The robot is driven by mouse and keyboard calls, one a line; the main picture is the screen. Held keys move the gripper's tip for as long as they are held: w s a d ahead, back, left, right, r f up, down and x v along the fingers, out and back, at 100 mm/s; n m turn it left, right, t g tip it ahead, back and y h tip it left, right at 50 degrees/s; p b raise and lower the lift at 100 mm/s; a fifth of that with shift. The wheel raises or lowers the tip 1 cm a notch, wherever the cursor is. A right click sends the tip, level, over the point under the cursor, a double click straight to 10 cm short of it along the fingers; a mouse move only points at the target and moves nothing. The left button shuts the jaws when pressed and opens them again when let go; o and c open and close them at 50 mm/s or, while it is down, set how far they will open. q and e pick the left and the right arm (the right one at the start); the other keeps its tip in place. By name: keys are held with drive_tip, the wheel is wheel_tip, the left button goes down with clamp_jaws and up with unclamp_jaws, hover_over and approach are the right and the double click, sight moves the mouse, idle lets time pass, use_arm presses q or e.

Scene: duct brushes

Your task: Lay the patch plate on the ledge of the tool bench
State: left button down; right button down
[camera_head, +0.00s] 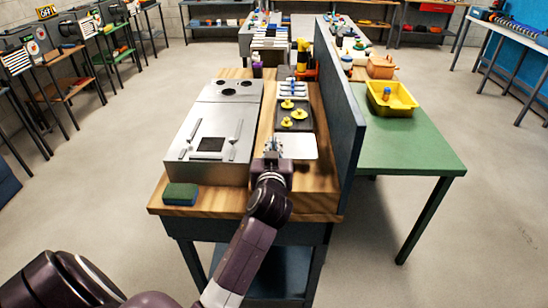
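A flat, pale silver plate (299,148), which looks like the patch plate, shows on or just above the wooden ledge (310,178) at the right side of the tool bench. My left gripper (271,147) is at the plate's left edge, between it and the grey metal duct box (215,105). The fingers are small and overlap the plate's edge in the picture, so I cannot tell whether they grip it. The duct box has a dark square opening on its top. My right gripper is not in view.
Behind the plate lie a dark tray (295,124) with yellow knobbed pieces and a light tray (293,88). A tall dark divider (343,110) borders the ledge on the right. A green sponge (181,194) lies at the bench's front left corner. A yellow bin (392,105) stands on the green table.

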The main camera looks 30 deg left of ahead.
use_arm(q)
wheel_tip(320, 180, down, 4)
drive_tip(key=shift+f, duration=0.2)
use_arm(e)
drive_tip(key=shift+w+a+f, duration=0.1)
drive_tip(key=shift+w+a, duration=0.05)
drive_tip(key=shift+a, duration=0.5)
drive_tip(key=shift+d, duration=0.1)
use_arm(q)
drive_tip(key=shift+f, duration=0.1)
drive_tip(key=c, duration=2.2)
unclamp_jaws()
drive_tip(key=shift+o, duration=0.2)
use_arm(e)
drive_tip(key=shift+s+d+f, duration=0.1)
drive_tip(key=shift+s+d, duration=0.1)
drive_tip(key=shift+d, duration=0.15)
